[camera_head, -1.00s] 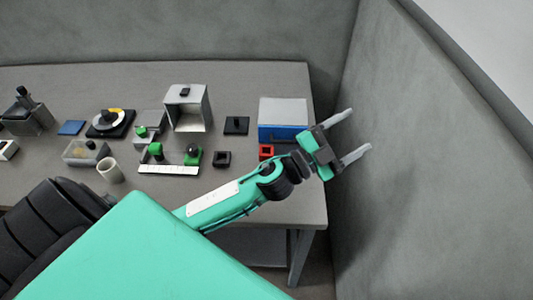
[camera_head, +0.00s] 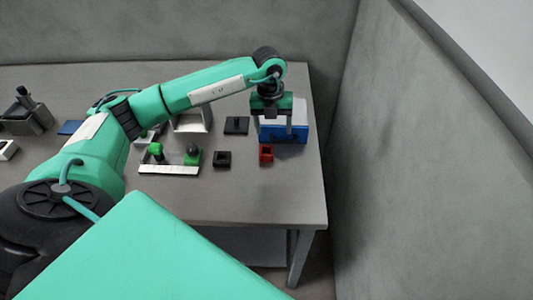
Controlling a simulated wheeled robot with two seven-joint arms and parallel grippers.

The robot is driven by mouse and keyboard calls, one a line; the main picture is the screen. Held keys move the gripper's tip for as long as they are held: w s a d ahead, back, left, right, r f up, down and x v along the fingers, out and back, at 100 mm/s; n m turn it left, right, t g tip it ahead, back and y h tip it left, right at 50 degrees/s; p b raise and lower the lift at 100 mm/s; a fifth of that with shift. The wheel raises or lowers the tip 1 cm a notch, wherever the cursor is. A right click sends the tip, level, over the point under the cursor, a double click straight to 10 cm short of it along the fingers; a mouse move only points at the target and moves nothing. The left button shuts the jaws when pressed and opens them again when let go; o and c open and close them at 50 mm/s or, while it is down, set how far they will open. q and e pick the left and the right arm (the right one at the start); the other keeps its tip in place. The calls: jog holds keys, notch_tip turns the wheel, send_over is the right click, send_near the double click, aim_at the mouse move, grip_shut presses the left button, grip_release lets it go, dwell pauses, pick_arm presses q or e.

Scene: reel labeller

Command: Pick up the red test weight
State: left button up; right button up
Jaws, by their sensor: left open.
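A small red block with a dark square middle (camera_head: 266,155), which I take for the red test weight, sits on the grey table near the right end, in front of the blue and white box. My left gripper (camera_head: 276,128) is open with its fingers pointing down. In the picture it is just above and behind the red block, over the front of the box; I cannot tell its exact height. Nothing shows between its fingers. My right gripper is not in view.
The blue and white box (camera_head: 297,132) stands behind the red block. A black square block (camera_head: 222,159) and a flat black piece (camera_head: 236,126) lie to the left. A white strip fixture with green parts (camera_head: 168,169) is farther left. The table's front right is clear.

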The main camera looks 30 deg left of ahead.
pick_arm(q)
jog(key=a, duration=0.2)
jog(key=p, duration=0.2)
send_over(267, 150)
jog(key=s+d, duration=0.1)
jog(key=s, duration=0.1)
jog(key=shift+y, duration=0.4)
notch_tip(267, 150, down, 8)
jog(key=shift+r, duration=0.1)
jog(key=shift+w+f+p, duration=0.2)
jog(key=shift+f+p, duration=0.35)
jog(key=shift+p, duration=0.05)
jog(key=f, duration=0.1)
jog(key=f+p, duration=0.1)
jog(key=f, duration=0.1)
jog(key=shift+w+a+f, duration=0.2)
jog(key=shift+f, duration=0.45)
jog(key=shift+c, duration=0.4)
